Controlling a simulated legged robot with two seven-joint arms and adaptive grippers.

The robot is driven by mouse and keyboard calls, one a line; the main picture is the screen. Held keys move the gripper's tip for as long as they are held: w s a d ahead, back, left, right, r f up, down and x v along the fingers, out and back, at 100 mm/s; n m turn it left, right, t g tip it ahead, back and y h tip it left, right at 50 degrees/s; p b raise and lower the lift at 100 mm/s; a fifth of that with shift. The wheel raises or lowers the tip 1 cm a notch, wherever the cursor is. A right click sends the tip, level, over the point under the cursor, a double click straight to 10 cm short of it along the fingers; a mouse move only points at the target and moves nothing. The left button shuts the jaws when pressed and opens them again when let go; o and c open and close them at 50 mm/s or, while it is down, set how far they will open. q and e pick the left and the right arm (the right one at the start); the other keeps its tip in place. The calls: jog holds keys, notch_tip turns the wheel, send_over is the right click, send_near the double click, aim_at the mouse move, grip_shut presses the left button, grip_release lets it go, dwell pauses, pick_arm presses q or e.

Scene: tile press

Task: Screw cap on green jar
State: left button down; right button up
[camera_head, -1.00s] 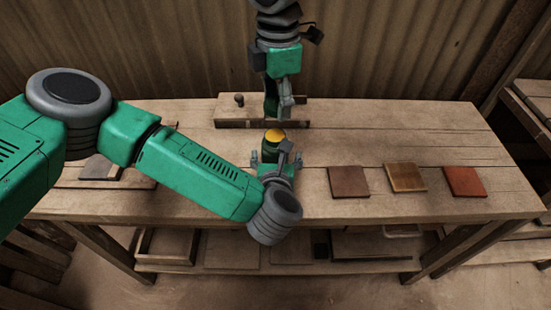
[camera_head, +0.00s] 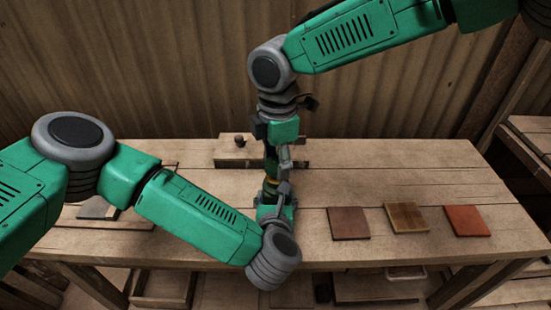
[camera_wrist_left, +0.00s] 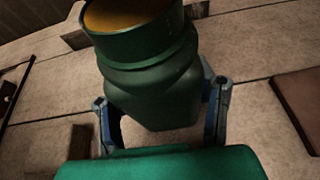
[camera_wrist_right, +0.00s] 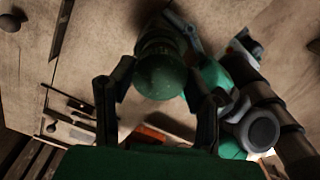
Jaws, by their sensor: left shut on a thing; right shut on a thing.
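The green jar (camera_wrist_left: 150,80) stands upright between the fingers of my left gripper (camera_wrist_left: 160,112), which is shut on it. Its open mouth shows orange-yellow contents (camera_wrist_left: 130,12) in the left wrist view. My right gripper (camera_head: 277,162) points straight down over the jar and is shut on a round green cap (camera_wrist_right: 162,72). In the head view a thin orange strip (camera_head: 271,181) shows below the right fingers, so the cap looks just above the rim. The fingers hide most of the cap and jar there; I cannot tell whether they touch.
A wooden block with a round knob (camera_head: 240,141) stands behind the jar. To the right lie a brown tile (camera_head: 348,223), a tan tile (camera_head: 406,217) and an orange-red tile (camera_head: 467,221). A grey tile (camera_head: 96,208) lies at the left.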

aim_at(276, 196)
jog(key=shift+a+f, duration=0.15)
jog(key=shift+a, duration=0.2)
jog(key=shift+f, duration=0.9)
jog(key=shift+f, duration=0.55)
jog(key=m, duration=1.6)
jog(key=shift+a, duration=0.1)
